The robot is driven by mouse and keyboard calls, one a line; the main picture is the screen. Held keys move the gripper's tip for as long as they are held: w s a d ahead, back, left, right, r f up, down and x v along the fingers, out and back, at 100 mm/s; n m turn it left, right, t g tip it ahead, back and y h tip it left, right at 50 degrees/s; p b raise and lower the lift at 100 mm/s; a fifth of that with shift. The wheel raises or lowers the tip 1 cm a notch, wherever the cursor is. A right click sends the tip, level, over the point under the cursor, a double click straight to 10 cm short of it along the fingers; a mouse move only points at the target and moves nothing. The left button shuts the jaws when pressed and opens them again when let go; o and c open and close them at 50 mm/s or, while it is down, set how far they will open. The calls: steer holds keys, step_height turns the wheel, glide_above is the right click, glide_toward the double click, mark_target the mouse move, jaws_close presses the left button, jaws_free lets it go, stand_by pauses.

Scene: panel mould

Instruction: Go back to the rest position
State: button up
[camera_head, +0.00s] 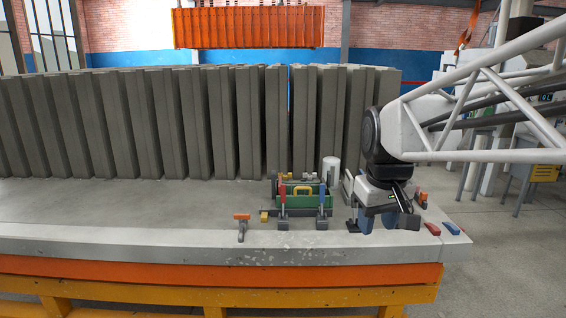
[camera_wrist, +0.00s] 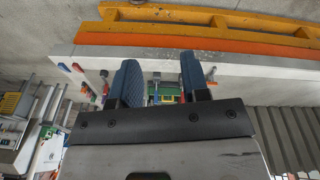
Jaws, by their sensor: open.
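My gripper (camera_head: 384,220) hangs over the right end of the grey concrete-topped table (camera_head: 130,232), at the end of my arm. In the wrist view its two dark blue fingers (camera_wrist: 160,78) stand well apart with nothing gripped between them. Behind the gap, farther off, shows a green toolbox (camera_wrist: 164,92). In the head view the green toolbox (camera_head: 303,200) with a yellow handle stands left of my gripper. The arm and gripper hide part of the table's right end.
Two clamps, one red-handled (camera_head: 283,203) and one blue-handled (camera_head: 322,203), stand before the toolbox. An orange-topped tool (camera_head: 242,226) is farther left. Tall grey panels (camera_head: 180,120) line the back. The table's left is clear.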

steer(key=s+f+m, duration=0.1)
steer(key=s+f, duration=0.4)
steer(key=s, duration=0.3)
steer(key=s+f+m, duration=0.2)
steer(key=s+f, duration=0.3)
steer(key=s, duration=0.3)
steer(key=shift+s+d+f+t, duration=0.15)
steer(key=shift+s+d+t, duration=0.15)
steer(key=shift+s+t, duration=0.1)
